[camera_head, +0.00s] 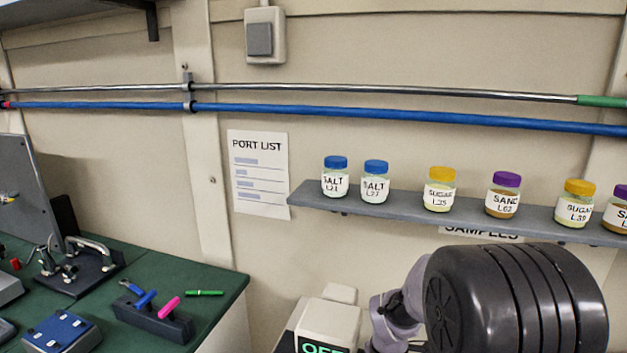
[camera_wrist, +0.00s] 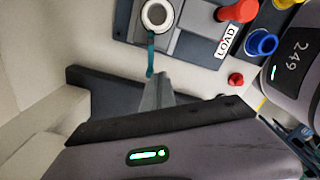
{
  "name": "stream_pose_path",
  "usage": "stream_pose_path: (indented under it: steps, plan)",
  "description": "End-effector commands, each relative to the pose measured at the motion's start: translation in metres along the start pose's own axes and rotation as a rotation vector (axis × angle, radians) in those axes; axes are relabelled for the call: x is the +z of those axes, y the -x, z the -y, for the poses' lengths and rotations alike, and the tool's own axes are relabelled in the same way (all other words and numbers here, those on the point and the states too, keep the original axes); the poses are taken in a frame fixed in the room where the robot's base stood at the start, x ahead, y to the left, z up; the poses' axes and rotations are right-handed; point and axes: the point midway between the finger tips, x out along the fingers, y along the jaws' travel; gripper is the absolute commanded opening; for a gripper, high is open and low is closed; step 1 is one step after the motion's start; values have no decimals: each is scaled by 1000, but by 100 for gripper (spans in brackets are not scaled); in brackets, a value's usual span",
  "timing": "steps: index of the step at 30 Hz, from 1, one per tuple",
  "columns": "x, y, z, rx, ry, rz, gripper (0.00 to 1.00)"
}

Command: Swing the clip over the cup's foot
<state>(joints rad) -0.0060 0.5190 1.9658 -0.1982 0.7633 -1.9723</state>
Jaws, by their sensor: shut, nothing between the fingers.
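In the wrist view, a round piece with a pale ring rim (camera_wrist: 157,14), which looks like the cup or its foot, sits on a grey plate at the top. In the head view, neither my gripper nor these pieces can be made out.
In the head view, a shelf (camera_head: 398,202) holds several jars, and a green bench (camera_head: 215,279) carries tools.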

Motion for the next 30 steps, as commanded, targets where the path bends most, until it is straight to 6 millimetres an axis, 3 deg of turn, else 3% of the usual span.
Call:
stream_pose_path:
  steps: [17, 30]
  plan:
    - [0, -3, -1, 0, 0, 0, 0]
    - [1, -3, -14, 0, 0, 0, 0]
